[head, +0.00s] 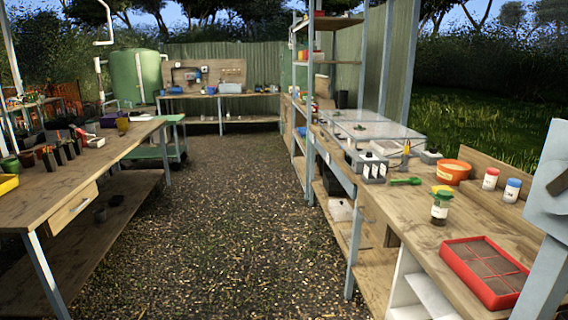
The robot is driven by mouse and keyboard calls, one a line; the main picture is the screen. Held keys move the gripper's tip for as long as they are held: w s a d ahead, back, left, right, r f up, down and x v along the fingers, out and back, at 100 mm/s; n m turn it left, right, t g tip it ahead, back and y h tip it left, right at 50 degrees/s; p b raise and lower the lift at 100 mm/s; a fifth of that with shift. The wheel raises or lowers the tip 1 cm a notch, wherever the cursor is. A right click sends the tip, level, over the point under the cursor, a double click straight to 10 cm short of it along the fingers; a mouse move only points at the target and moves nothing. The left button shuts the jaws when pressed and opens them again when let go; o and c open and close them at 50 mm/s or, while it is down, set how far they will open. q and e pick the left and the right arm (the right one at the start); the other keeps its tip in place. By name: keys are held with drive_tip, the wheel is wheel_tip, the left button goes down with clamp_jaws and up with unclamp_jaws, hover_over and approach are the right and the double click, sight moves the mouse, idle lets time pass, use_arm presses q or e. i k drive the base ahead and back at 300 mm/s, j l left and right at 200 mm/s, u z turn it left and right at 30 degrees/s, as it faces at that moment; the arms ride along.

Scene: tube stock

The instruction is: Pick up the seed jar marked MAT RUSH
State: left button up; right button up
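Three small jars stand on the right-hand wooden bench. Farther back are a white jar with a red lid (490,180) and a white jar with a blue lid (512,191), side by side. The label writing is too small to read, so I cannot tell which, if any, is marked MAT RUSH. Neither of my grippers is in view.
A red tray (449,266) of dark soil lies in front of the jars. An orange bowl (452,172) and a green scoop (406,182) lie behind the green-lidded jar. The left bench (90,170) holds pots. The gravel aisle (225,210) between is clear.

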sight(439, 211)
drive_tip(key=z, duration=0.9)
